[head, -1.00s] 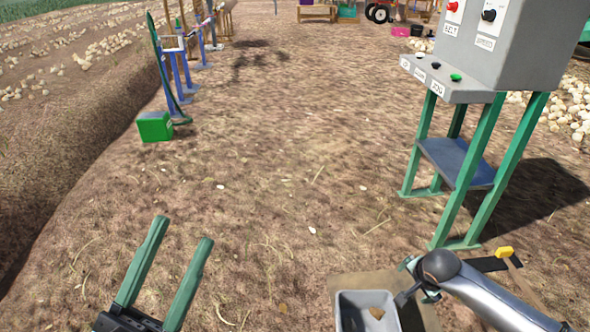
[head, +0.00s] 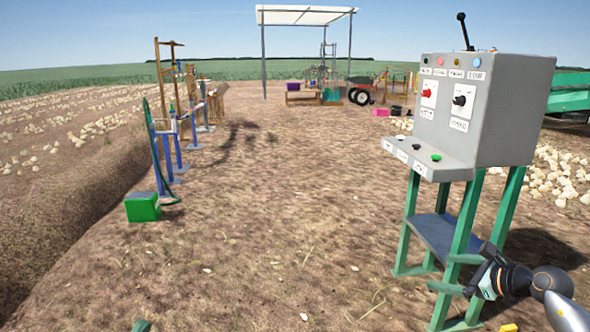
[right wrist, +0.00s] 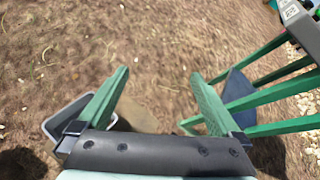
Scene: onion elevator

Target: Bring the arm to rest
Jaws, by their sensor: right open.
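My right gripper (head: 447,273) is at the lower right of the head view, in front of the green legs of the control stand. In the right wrist view its two green fingers (right wrist: 158,76) are wide apart, with only bare soil showing between them. It holds nothing. Of my left gripper, only a green fingertip (head: 141,326) shows at the bottom edge of the head view, so its opening is hidden.
The grey control box (head: 505,110) stands on green legs (head: 407,225) at right, close to my right gripper. A grey bin (right wrist: 62,118) lies below left in the wrist view. A green box (head: 142,207) sits at left. Open soil fills the middle.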

